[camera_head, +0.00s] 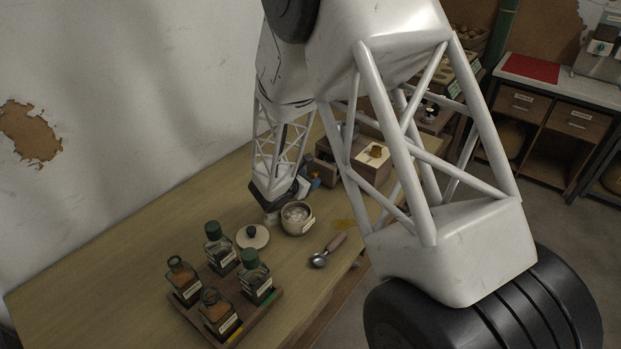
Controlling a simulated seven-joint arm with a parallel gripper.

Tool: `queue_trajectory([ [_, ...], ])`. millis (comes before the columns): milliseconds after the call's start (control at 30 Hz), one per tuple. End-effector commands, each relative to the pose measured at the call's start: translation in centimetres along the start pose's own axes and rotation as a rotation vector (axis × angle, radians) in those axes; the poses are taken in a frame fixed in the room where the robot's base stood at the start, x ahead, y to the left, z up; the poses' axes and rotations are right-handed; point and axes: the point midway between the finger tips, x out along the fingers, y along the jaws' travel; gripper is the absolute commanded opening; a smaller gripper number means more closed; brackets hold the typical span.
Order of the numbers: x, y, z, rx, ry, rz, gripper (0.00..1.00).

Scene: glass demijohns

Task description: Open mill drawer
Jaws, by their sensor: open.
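The mill (372,157) is a brown wooden box with a pale top and a brass-coloured fitting, at the far end of the wooden table. My arm's links cover part of it. A brown box-like part (326,172) juts out on its left side; I cannot tell whether this is the drawer or how far out it is. My gripper (304,187) is at the dark end of my arm, just left of the mill, small and partly hidden. It is open, but its fingertips are hard to make out, and I cannot tell whether it touches the mill.
A labelled pot (297,218) stands close below my gripper, with a round lid (252,237) beside it. A scoop (328,250) lies near the table's right edge. A wooden tray (262,309) holds several labelled jars. The table's left part is clear; a wall rises behind.

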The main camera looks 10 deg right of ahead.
Motion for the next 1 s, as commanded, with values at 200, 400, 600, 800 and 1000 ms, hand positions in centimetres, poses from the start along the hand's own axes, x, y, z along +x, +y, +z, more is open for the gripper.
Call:
queue_trajectory([
  [200,-2.8,0.1,0.0,0.001,0.0,0.003,0.55],
  [400,-4.8,0.1,0.0,0.0,0.0,0.002,0.55],
  [600,-5.6,0.1,0.0,-0.001,0.0,0.002,0.55],
  [800,-5.7,0.1,0.0,0.0,0.0,0.001,0.55],
  [1000,-5.6,0.1,0.0,-0.003,-0.001,0.0,0.55],
])
